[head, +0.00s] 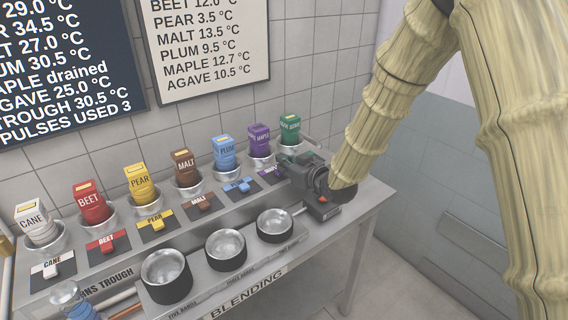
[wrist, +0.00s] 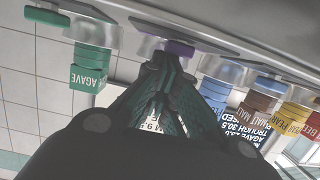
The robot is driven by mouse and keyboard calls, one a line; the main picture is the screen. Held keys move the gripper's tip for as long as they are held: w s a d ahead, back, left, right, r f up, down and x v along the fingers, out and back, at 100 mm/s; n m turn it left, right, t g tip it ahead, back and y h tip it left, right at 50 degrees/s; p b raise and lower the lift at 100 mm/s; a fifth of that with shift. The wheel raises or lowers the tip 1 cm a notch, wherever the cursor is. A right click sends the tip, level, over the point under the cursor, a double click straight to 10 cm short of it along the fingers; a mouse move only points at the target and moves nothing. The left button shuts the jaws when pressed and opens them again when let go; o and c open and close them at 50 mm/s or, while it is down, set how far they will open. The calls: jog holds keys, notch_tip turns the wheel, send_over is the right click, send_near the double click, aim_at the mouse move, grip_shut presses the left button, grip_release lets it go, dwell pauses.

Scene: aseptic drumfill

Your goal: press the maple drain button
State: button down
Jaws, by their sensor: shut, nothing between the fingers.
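The purple maple carton (head: 259,141) stands in a metal cup on the back ledge. Its maple drain button plate (head: 268,173) lies in front, partly covered by my gripper (head: 287,162). In the wrist view, which is upside down, the purple button (wrist: 179,48) is right at the tips of my shut, empty gripper (wrist: 168,58). I cannot tell whether the tips touch it. The dark board (head: 70,75) reads "MAPLE drained", "TROUGH 30.5 °C" and "PULSES USED 3".
The blue plum button (head: 240,185) is left of the maple one; the green agave button (wrist: 92,57) is on its other side. More cartons and coloured buttons run left. Three round metal cups, one here (head: 275,225), stand in front. Floor is open at right.

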notch_tip(320, 180, up, 4)
jog(key=shift+f+p, duration=0.25)
jog(key=shift+p, duration=0.4)
jog(key=b+v, duration=0.2)
jog(key=v, duration=0.8)
jog(key=shift+b, duration=0.4)
jog(key=shift+f, duration=0.1)
